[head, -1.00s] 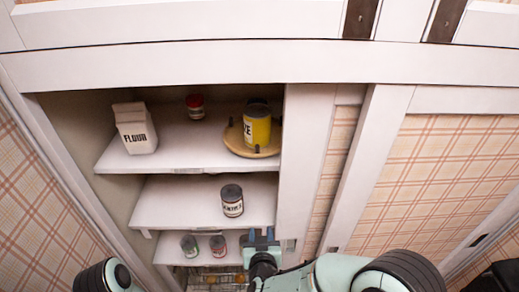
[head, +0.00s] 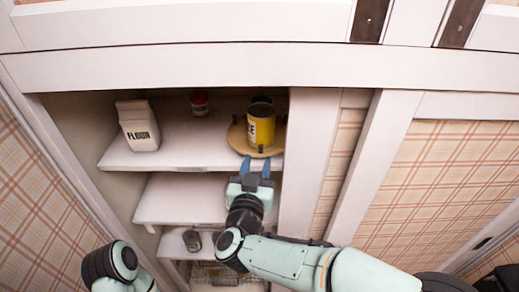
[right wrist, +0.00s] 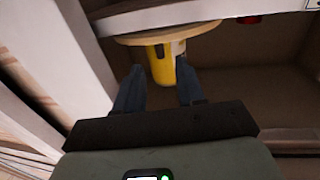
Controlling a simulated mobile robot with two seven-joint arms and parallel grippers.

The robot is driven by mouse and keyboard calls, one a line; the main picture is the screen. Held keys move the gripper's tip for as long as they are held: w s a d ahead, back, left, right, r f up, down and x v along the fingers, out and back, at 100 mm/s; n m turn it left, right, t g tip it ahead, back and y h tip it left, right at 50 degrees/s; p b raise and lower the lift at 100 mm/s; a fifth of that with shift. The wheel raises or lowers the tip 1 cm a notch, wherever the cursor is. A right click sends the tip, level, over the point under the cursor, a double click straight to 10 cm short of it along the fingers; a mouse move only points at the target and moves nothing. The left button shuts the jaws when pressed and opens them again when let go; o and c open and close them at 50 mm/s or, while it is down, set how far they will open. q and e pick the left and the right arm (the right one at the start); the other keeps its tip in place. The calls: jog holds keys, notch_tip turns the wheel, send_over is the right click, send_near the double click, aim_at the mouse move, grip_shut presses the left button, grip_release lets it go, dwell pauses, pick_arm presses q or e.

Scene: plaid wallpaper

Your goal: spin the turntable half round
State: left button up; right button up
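The turntable (head: 238,143) is a round wooden disc with short dark pegs on its rim, at the right end of the upper shelf. A yellow can (head: 262,127) and a dark-topped can behind it stand on it. My right gripper (head: 256,164) is at the shelf's front edge, just in front of the disc's near rim and a peg. In the right wrist view the fingers (right wrist: 157,75) point toward the yellow can and the turntable (right wrist: 165,37), which appear upside down. My left gripper is out of view.
A flour carton (head: 138,125) and a red-lidded jar (head: 199,104) stand on the same shelf (head: 180,158), left of the turntable. A cabinet post (head: 309,165) is close on the right. A lower shelf (head: 180,200) lies beneath, and a can (head: 192,241) stands further down.

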aim_at(261, 149)
jog(key=shift+w+d+p, duration=0.2)
jog(key=shift+w, duration=0.95)
jog(key=shift+w+d+p, duration=0.15)
jog(key=shift+w+p, duration=0.05)
jog(key=shift+w, duration=0.95)
grip_shut()
jog(key=shift+d, duration=0.1)
